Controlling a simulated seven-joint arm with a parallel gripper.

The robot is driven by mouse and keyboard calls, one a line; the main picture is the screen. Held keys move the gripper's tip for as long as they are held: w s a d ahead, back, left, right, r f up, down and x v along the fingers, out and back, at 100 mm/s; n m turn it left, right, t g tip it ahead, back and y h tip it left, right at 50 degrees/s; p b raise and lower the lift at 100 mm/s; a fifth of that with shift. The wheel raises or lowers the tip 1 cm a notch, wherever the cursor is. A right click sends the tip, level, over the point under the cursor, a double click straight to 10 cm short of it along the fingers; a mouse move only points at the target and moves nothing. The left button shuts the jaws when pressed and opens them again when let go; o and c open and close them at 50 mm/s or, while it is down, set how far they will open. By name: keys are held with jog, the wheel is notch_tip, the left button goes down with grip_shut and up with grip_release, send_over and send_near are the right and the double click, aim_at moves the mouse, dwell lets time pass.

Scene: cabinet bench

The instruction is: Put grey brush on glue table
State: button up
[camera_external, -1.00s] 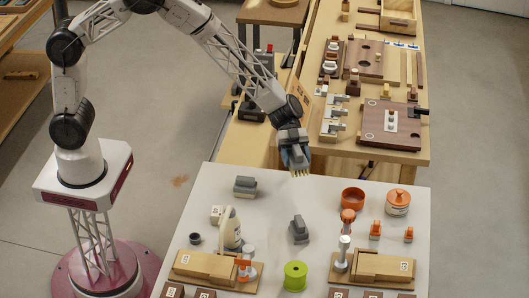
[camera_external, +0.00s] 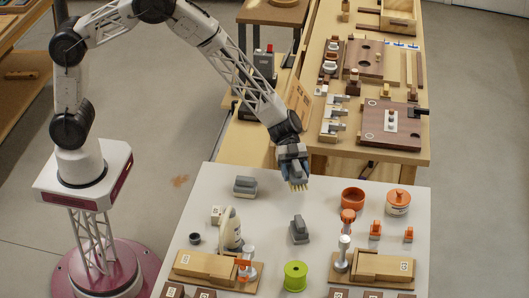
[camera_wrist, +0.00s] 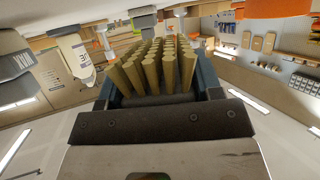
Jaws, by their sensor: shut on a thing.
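My gripper (camera_external: 293,166) is shut on a grey brush (camera_external: 291,153) and holds it above the back edge of the white table (camera_external: 205,203), bristles pointing down. In the wrist view the brush's tan bristles (camera_wrist: 155,65) fill the space between the dark fingers, and a grey plate shows below them. Which table is the glue table is not labelled; the white one carries a pale glue-like bottle (camera_external: 231,232). Another grey block-shaped tool (camera_external: 245,186) and a similar grey one (camera_external: 299,230) stand on the white table.
An orange bowl (camera_external: 353,198), an orange-lidded jar (camera_external: 397,202), a green roll (camera_external: 295,276) and wooden boxes (camera_external: 208,267) stand on the white table. A wooden bench (camera_external: 355,150) with tools lies behind. Bare white surface lies in the table's middle and back left.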

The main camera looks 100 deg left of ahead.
dwell(0.3)
jog(key=shift+f, duration=1.9)
jog(key=shift+f, duration=0.15)
jog(key=o, duration=1)
jog(key=shift+a+r, duration=0.25)
jog(key=v, duration=1.1)
jog(key=shift+s+a+r, duration=0.1)
jog(key=shift+s+a, duration=0.05)
jog(key=shift+s, duration=0.05)
